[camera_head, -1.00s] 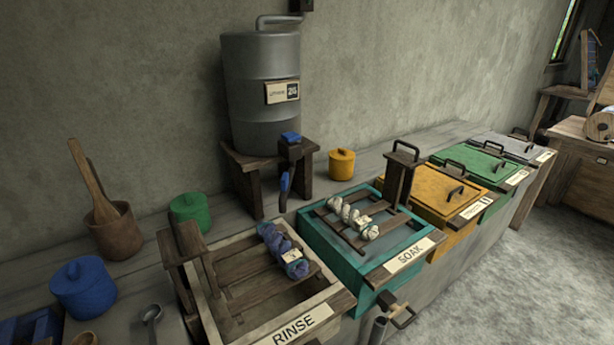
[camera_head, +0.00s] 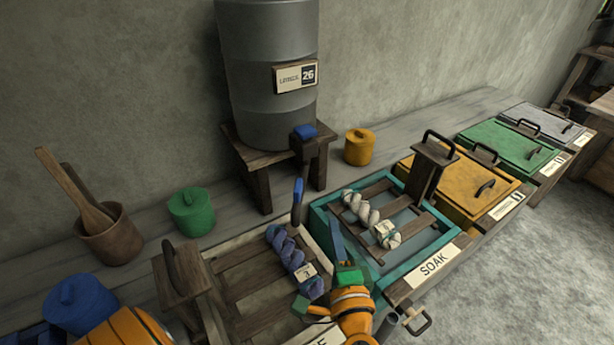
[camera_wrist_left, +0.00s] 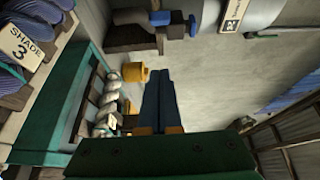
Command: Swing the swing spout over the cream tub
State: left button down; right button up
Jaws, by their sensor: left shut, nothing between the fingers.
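The swing spout (camera_head: 298,192), a thin bar with a blue part, hangs from the tap at the front of the grey barrel's stand. Its lower end is near the back corners of the cream and teal tubs. The cream tub (camera_head: 222,255), with wooden slats and a purple skein (camera_head: 291,258), is at the lower middle; my arm partly covers its front. My left gripper (camera_head: 335,228) is shut and empty above the side between the two tubs, apart from the spout. Its blue fingers (camera_wrist_left: 158,105) point ahead in the left wrist view. My right gripper is not in view.
The teal SOAK tub (camera_head: 440,268), with a white skein (camera_head: 370,217), is right of the cream tub. The grey barrel (camera_head: 268,75) stands at the back. A yellow pot (camera_head: 359,148) and green pot (camera_head: 191,212) flank its stand.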

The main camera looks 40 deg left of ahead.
aim_at(300, 188)
pick_arm(q)
jog(key=w+a+p, duration=0.4)
jog(key=a+p, duration=0.1)
jog(key=a, duration=0.4)
jog(key=shift+r, duration=0.35)
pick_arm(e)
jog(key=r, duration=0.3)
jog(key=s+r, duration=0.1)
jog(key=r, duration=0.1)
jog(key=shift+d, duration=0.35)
pick_arm(q)
jog(key=shift+w, duration=0.1)
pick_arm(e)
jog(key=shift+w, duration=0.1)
